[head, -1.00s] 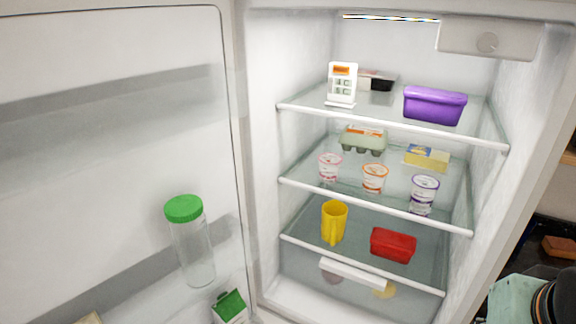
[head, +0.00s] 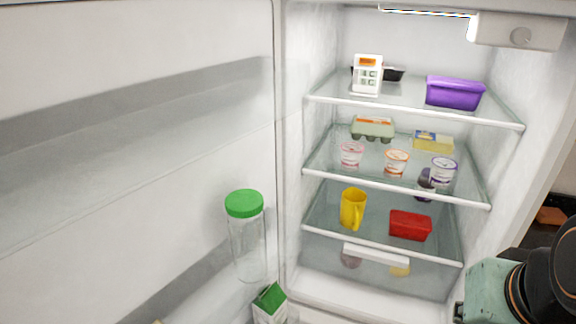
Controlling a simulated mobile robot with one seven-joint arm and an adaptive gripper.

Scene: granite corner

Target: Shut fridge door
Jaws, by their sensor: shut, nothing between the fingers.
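The fridge door (head: 130,165) stands open and fills the left half of the head view with its white inner side. It meets the fridge body (head: 310,120) along an upright seam left of the middle. The lit interior is exposed, with stocked glass shelves. On the door's inner side are a clear bottle with a green lid (head: 245,235) and a green-and-white carton (head: 270,305). Part of my arm, mint and black, shows at the lower right, in front of the fridge's right side. My gripper's fingers are not in view, and nothing of mine visibly touches the door.
A dark area lies beyond the fridge's right edge.

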